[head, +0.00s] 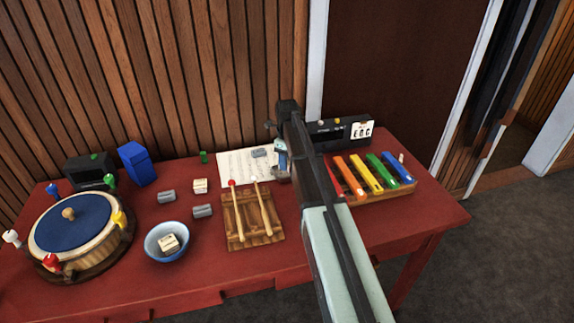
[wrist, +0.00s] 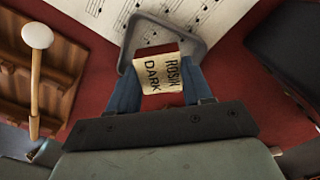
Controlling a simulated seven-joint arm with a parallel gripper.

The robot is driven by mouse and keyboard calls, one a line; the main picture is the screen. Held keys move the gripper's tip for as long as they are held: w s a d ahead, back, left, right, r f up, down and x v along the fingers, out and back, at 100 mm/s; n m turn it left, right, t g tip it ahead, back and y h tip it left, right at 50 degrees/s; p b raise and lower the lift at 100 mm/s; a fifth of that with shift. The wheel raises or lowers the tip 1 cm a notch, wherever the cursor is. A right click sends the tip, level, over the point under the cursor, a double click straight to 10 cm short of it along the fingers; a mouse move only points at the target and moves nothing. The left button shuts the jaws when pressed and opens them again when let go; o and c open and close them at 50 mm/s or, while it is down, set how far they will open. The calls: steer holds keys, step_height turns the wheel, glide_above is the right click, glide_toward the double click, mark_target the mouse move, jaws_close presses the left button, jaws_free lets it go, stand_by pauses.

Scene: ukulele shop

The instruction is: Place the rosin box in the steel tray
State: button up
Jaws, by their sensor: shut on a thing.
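The rosin box (wrist: 166,73) is a small cream block marked "ROSIN DARK", between my gripper's blue fingers in the wrist view. My gripper (wrist: 158,84) is shut on it. The steel tray (wrist: 128,42) is a grey-rimmed rectangle just beyond the box, and the box overlaps its near part in that view. In the head view my gripper (head: 281,158) is over the right-middle of the red table, mostly behind my arm. The steel tray (head: 283,175) shows only partly there, just below the gripper. I cannot tell the box's height above the tray.
Sheet music (head: 243,163) lies beside the tray. A wooden block with mallets (head: 250,222) is to the left, coloured chime bars (head: 367,176) to the right. Another cream box (head: 200,186) stands on the table, and one lies in the blue bowl (head: 155,252).

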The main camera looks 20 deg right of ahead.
steer(key=shift+f, duration=1.2)
steer(key=shift+f, duration=0.15)
steer(key=o, duration=1)
step_height(320, 180, up, 12)
steer(key=shift+r, duration=0.2)
